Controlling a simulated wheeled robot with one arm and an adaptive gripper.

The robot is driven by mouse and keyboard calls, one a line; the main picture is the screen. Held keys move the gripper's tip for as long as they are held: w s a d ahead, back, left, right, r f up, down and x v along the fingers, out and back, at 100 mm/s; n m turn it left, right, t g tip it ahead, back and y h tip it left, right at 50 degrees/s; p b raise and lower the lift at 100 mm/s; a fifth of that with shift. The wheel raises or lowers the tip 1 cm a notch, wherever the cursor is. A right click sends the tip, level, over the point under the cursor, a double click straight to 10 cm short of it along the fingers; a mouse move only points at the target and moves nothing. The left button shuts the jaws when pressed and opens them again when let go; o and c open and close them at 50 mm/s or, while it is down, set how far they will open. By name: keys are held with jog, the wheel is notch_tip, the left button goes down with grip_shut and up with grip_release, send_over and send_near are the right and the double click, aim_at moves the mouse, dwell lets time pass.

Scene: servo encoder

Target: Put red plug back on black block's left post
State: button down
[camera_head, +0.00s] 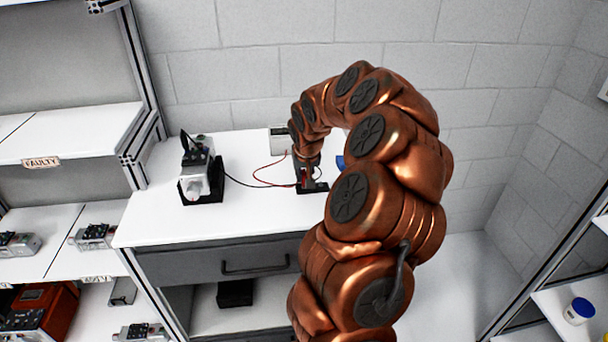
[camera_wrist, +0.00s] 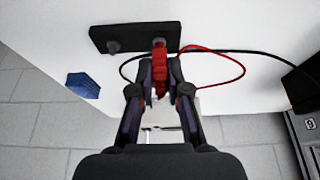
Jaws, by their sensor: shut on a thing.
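The black block (camera_head: 319,187) lies on the white worktop and shows whole in the wrist view (camera_wrist: 135,37). One dark post (camera_wrist: 112,46) stands bare on its left half in that view. My gripper (camera_wrist: 161,82) is shut on the red plug (camera_wrist: 159,66), which has a red cable. The plug's far end is at the block's right half in the wrist view, where the other post would be. I cannot tell whether it is seated on that post or just over it. In the head view my gripper (camera_head: 305,172) is at the block's left part.
A grey servo unit (camera_head: 197,172) on a black stand is to the left, with a black cable (camera_head: 245,184) running toward the block. A light box (camera_head: 280,141) stands behind. A blue object (camera_wrist: 83,86) lies near the worktop edge. The front middle worktop is clear.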

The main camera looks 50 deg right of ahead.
jog(key=c, duration=1.1)
grip_release()
jog(key=shift+o, duration=0.2)
jog(key=shift+r, duration=0.1)
jog(key=shift+r+p, duration=0.7)
jog(key=shift+r, duration=2.7)
jog(key=s+a+r+n+g+y, duration=0.15)
jog(key=s+a, duration=0.25)
jog(key=a, duration=0.8)
jog(key=s+a+r+n+y, duration=0.1)
jog(key=s+a+r+n, duration=0.15)
jog(key=a, duration=0.95)
jog(key=s+a+f+n+g, duration=0.1)
jog(key=s+a+f+g, duration=0.1)
jog(key=s+a, duration=0.4)
jog(key=s+a+f+n+g, duration=0.2)
jog(key=s+a, duration=0.5)
jog(key=s, duration=1)
jog(key=shift+s+a, duration=0.15)
jog(key=shift+s, duration=0.15)
